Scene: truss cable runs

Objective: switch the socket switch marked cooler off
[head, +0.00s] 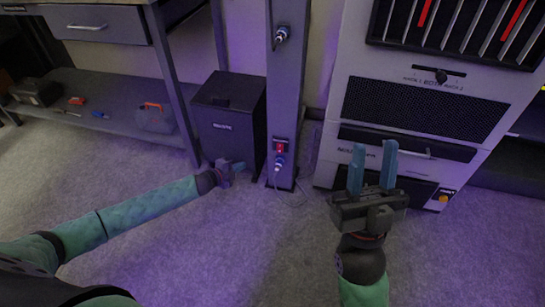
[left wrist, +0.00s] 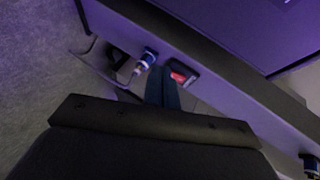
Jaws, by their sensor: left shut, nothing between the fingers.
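A red socket switch (head: 280,147) sits low on the front of a grey upright post (head: 287,75), just above a blue and white plug (head: 279,163). No marking on it is readable. In the left wrist view the red switch (left wrist: 181,77) shows in a dark frame beside the plug (left wrist: 147,58). My left gripper (head: 238,167) is shut and empty, left of the post. In the left wrist view its fingertips (left wrist: 162,72) appear close to the switch and plug; I cannot tell whether they touch. My right gripper (head: 373,147) is open and empty, right of the post.
A black box (head: 228,115) stands left of the post, close to my left gripper. A grey rack unit (head: 425,75) stands to the right. A workbench (head: 95,25) with a lower shelf is at left. A thin cable (head: 290,190) runs from the plug. The front floor is clear.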

